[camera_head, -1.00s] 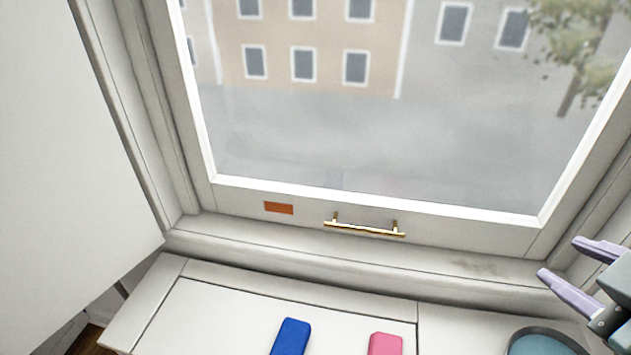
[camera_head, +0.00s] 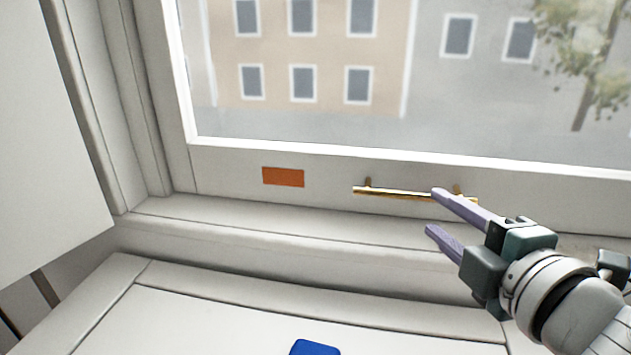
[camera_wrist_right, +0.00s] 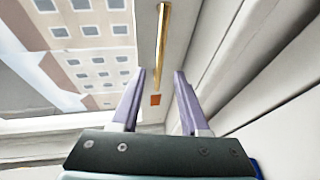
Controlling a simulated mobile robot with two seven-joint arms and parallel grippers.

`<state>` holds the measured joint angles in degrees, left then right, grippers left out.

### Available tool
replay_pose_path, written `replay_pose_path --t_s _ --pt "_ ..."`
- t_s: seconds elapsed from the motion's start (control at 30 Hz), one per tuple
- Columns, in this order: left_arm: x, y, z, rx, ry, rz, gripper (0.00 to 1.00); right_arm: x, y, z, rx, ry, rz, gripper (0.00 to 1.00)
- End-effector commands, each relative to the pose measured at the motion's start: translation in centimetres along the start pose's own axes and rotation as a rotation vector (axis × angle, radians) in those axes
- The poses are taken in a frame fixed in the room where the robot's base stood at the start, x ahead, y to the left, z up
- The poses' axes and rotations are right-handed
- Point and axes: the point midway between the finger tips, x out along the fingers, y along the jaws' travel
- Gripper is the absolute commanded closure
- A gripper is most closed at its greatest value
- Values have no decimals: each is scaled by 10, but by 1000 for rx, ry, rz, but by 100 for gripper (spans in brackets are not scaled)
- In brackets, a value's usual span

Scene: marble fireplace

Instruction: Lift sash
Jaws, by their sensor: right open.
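The sash (camera_head: 230,163) is a pale window frame with a glass pane, and its bottom edge sits down at the sill. A gold bar handle (camera_head: 395,191) is fixed to its lower rail; it also shows in the right wrist view (camera_wrist_right: 162,45), running lengthwise ahead of the fingers. My right gripper (camera_head: 432,212) is open, with two purple fingers pointing left. In the head view its upper finger overlaps the right part of the handle; I cannot tell whether they touch. In the right wrist view the gripper (camera_wrist_right: 158,75) has nothing between its fingers. My left gripper is not in view.
An orange rectangle (camera_head: 283,177) is on the lower rail left of the handle; it also shows in the right wrist view (camera_wrist_right: 155,99). A blue object (camera_head: 314,348) lies on the white surface (camera_head: 220,310) below the sill. A pale panel (camera_head: 45,130) stands at the left.

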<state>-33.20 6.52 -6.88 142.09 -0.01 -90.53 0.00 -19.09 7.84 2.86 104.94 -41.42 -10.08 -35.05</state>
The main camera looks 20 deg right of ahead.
Motion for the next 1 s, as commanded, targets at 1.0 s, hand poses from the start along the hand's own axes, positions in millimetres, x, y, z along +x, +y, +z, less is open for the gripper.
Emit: replay_pose_path --t_s 1.0 --pt "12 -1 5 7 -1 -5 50 76 0 0 4 -1 -2 77"
